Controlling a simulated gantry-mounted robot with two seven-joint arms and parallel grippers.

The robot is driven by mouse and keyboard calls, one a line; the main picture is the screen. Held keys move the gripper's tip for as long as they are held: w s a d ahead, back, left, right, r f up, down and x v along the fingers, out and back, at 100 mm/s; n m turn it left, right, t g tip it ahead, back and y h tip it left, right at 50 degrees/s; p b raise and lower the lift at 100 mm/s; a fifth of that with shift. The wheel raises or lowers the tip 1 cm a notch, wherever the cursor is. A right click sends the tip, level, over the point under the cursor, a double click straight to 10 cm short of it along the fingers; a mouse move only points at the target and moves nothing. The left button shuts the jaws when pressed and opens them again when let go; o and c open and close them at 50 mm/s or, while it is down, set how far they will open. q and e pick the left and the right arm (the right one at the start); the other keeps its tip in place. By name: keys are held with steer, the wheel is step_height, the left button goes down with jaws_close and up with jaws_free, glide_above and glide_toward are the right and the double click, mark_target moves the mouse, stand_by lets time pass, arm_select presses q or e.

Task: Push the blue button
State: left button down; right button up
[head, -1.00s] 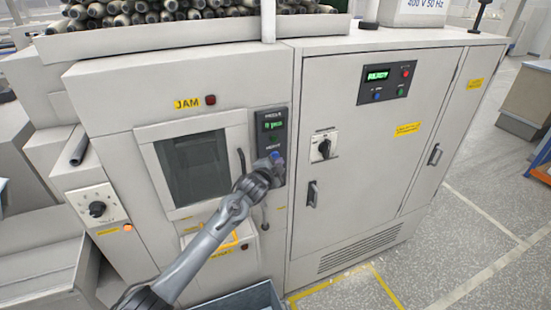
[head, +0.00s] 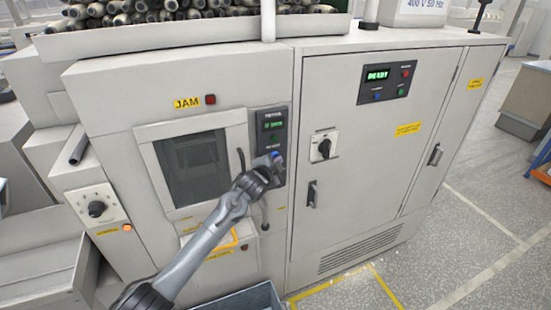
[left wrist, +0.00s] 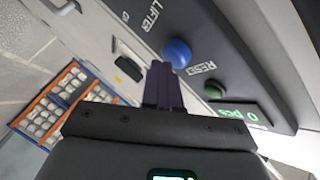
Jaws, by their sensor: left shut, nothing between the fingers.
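The blue button (left wrist: 178,53) is a round dome on a dark control panel, beside the printed word RESET, in the left wrist view. In the head view only a bit of the blue button (head: 277,154) shows above my gripper. My left gripper (head: 272,162) is at this panel, in front of the machine. Its fingers (left wrist: 162,72) are shut and empty, with their tips right beside the blue button's lower left edge in the wrist view. I cannot tell whether they touch it. My right gripper is not in view.
A green button (left wrist: 215,88) and a green display (left wrist: 240,113) sit on the same panel. The cabinet on the right has its own panel (head: 388,83) with a small blue button (head: 378,96). A door handle (head: 241,161) stands left of my gripper.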

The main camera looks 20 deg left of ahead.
arm_select(q)
steer(key=shift+w+a, duration=0.2)
steer(key=shift+a, duration=0.05)
stand_by(0.7)
steer(key=shift+s+d+p, duration=0.65)
steer(key=shift+s+p, duration=0.05)
steer(key=s+d+p, duration=0.3)
steer(key=shift+s+d, duration=0.25)
steer(key=shift+s, duration=0.05)
